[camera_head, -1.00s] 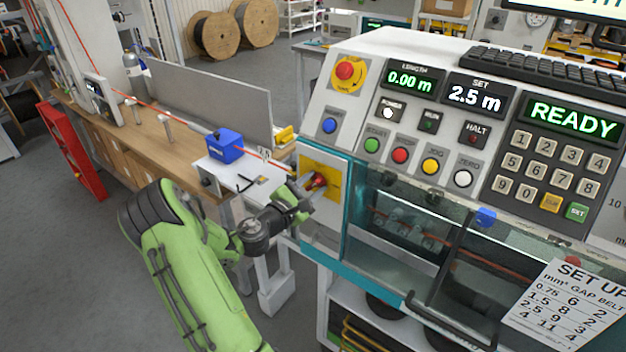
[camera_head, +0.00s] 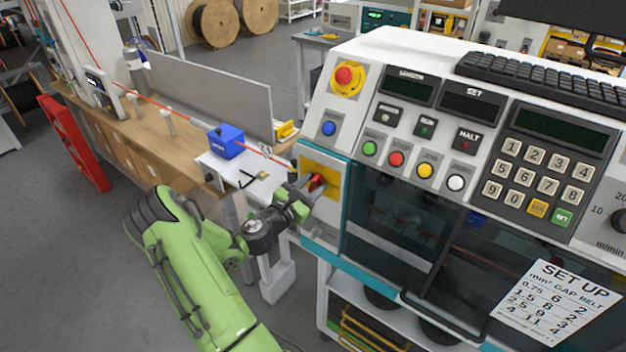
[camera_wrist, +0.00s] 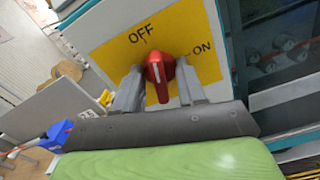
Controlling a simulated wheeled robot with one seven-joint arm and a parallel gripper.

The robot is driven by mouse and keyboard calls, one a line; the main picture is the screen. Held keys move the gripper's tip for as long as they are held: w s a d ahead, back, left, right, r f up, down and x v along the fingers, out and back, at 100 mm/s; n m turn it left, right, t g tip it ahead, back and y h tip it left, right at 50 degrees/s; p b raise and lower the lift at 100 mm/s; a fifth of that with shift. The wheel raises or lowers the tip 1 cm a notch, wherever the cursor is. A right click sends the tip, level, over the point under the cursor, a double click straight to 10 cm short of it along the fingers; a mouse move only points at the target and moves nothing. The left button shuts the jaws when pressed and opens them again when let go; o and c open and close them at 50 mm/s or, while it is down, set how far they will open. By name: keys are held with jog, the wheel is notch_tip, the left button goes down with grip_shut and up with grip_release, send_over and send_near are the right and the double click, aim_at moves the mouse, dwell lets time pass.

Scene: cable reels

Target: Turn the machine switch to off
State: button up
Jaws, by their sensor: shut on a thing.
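The machine switch is a red rotary knob (camera_head: 318,181) on a yellow plate (camera_head: 333,173) at the left end of the machine's front. In the wrist view the red knob (camera_wrist: 160,70) stands roughly upright, its top near the OFF label (camera_wrist: 141,34); the ON label (camera_wrist: 202,48) is to its right. My gripper (camera_head: 306,188) is at the plate with a finger on each side of the knob, shut on it. In the wrist view my gripper (camera_wrist: 159,84) hides the lower part of the plate.
The length display (camera_head: 407,88), set display (camera_head: 470,103) and keypad display (camera_head: 563,128) are dark. A red emergency button (camera_head: 344,76) sits above the switch. A blue box (camera_head: 226,143) and an orange cable lie to the left on the bench.

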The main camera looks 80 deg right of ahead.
jog(key=shift+n+p, duration=1.1)
jog(key=shift+p, duration=0.2)
jog(key=o, duration=0.8)
jog(key=shift+c, duration=0.2)
jog(key=b+v, duration=0.1)
jog(key=v, duration=0.7)
